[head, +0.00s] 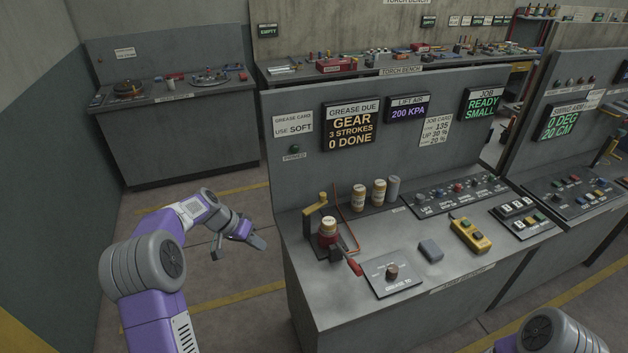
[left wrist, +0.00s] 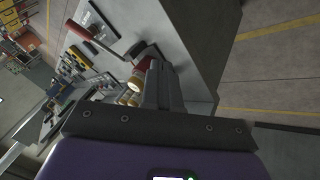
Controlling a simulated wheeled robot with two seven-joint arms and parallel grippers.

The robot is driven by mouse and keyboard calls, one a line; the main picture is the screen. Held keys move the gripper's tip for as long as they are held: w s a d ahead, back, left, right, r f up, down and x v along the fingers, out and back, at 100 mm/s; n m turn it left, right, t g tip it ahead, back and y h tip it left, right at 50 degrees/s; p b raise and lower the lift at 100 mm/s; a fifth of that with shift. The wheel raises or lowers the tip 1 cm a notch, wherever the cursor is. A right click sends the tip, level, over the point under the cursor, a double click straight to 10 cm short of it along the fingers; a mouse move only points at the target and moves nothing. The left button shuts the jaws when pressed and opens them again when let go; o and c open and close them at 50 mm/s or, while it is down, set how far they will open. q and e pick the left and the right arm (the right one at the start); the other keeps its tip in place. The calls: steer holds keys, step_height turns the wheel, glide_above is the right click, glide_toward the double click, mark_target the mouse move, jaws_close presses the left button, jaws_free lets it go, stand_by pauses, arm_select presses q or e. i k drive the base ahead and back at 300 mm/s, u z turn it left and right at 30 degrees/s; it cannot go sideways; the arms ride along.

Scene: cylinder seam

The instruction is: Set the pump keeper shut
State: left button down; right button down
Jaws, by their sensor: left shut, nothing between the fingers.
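The grease pump (head: 328,231) stands at the left end of the grey bench, red with a pale cap. A yellow bar (head: 315,205), which looks like the keeper, slants above the pump on its left side. I cannot tell whether it is latched. A red-handled lever (head: 353,264) points toward the front right; its red handle also shows in the left wrist view (left wrist: 91,29). My left gripper (head: 250,241) is shut and empty, left of the bench and apart from the pump. My right gripper is out of view; only part of that arm shows.
Several canisters (head: 379,192) stand behind the pump. A knob plate (head: 391,274), a grey block (head: 431,250) and a yellow button box (head: 470,235) are to its right. Signs on the back panel include a grease display (head: 350,125). The floor left of the bench is clear.

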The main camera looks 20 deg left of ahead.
mark_target(322, 195)
steer(key=i, duration=0.85)
